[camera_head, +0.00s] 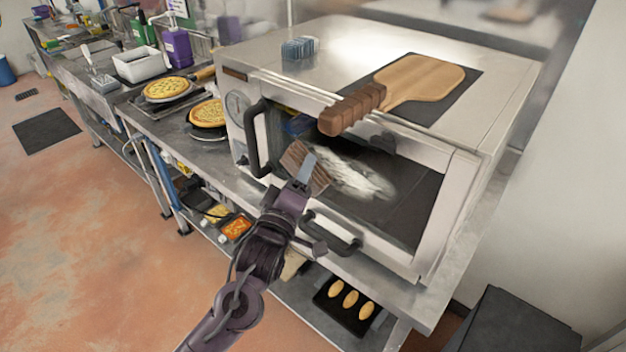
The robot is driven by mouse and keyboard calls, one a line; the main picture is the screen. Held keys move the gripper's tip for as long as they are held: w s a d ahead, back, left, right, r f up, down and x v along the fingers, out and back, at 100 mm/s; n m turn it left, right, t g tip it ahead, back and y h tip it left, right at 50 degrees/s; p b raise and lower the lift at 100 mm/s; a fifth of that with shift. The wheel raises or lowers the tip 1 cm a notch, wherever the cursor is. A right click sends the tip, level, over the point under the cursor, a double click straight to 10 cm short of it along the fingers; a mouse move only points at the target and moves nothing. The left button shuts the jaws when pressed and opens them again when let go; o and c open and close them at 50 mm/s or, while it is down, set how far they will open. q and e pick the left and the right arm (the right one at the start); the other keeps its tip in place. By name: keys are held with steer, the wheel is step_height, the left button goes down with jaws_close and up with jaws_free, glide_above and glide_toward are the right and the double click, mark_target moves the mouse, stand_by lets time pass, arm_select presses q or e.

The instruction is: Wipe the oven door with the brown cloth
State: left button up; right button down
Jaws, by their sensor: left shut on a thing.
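The steel oven (462,215) stands on the counter at the right. Its dark glass door (405,200) carries a whitish smear (360,182) across the middle. My left gripper (305,170) is shut on the brown cloth (318,180) at the left part of the door, just left of the smear. The cloth overlaps the door glass in the picture; I cannot tell whether it presses on it. The gripper hides part of the cloth. My right gripper is not in view.
Black handles stick out at the door's left (256,140) and below it (332,235). A wooden peel (425,78) lies on the oven top, its handle overhanging the front. Two pizzas (207,113) sit on the counter at left. A bread tray (347,308) is on the lower shelf.

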mark_target(328, 180)
arm_select(q)
steer(key=shift+w+a+f, duration=0.1)
steer(key=shift+w+a, duration=0.65)
steer(key=shift+a, duration=0.25)
steer(key=shift+w+a, duration=0.7)
steer(key=shift+a, duration=0.3)
steer(key=shift+w+d+b, duration=0.3)
steer(key=shift+w+d, duration=0.25)
steer(key=shift+w, duration=0.15)
stand_by(0.3)
steer(key=shift+s+d+p, duration=0.3)
steer(key=shift+s+d, duration=0.5)
steer(key=shift+d, duration=0.3)
steer(key=shift+s+d, duration=0.7)
steer(key=shift+d, duration=0.2)
steer(key=shift+s+d+p, duration=0.2)
steer(key=shift+s+d, duration=0.5)
steer(key=shift+d, duration=0.35)
steer(key=shift+s+d+p, duration=0.15)
steer(key=shift+s+d, duration=0.55)
steer(key=shift+d, duration=0.3)
